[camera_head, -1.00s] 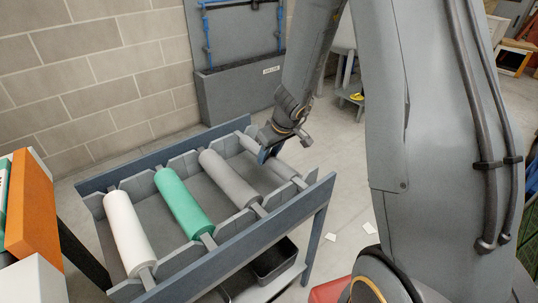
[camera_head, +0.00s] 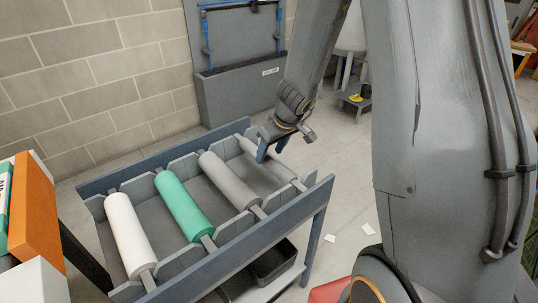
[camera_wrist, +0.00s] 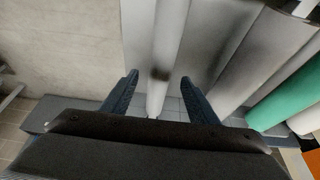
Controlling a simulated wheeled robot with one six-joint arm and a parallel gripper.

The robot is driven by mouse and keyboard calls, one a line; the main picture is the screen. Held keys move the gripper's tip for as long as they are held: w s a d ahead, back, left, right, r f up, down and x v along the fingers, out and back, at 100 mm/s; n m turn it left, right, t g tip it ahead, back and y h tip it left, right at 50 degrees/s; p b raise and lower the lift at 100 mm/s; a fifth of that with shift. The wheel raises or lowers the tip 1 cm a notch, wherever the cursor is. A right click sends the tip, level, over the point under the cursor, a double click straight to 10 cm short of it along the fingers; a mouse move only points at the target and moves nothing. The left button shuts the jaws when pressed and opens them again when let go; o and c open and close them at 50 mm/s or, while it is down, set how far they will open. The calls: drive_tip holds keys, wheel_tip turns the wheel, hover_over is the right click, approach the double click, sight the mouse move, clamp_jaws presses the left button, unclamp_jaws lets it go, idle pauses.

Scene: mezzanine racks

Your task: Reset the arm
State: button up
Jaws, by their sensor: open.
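My gripper (camera_head: 275,146) is open and empty in the head view, above the far right end of a blue-grey rack. In the wrist view its two blue fingers (camera_wrist: 158,95) stand wide apart, with a thin bare grey bar (camera_wrist: 168,45) showing below and between them. The rack holds a white roll (camera_head: 130,232), a green roll (camera_head: 184,204) and a grey roll (camera_head: 229,180), with the bare bar at its far right end. My arm runs from the upper middle to the right side and hides part of the room.
A grey wall panel with a trough (camera_head: 240,92) stands behind the rack. An orange box (camera_head: 33,207) and a white box are at the left edge. A dark bin (camera_head: 272,262) sits on the rack's lower shelf. Paper scraps (camera_head: 368,229) lie on the otherwise open floor at right.

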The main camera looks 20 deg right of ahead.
drive_tip(key=p+v, duration=0.1)
drive_tip(key=v, duration=0.3)
drive_tip(key=shift+s+r, duration=0.1)
drive_tip(key=shift+r, duration=0.2)
drive_tip(key=s+r+m+g+h, duration=0.1)
drive_tip(key=s+r+m+g, duration=0.1)
drive_tip(key=s, duration=0.9)
drive_tip(key=s+a+r+m+g+p, duration=0.1)
drive_tip(key=s+r, duration=0.3)
drive_tip(key=s, duration=0.8)
drive_tip(key=shift+s+a+r+m+g+h, duration=0.15)
drive_tip(key=shift+s+a+m+g+h, duration=0.2)
drive_tip(key=shift+m+g, duration=0.35)
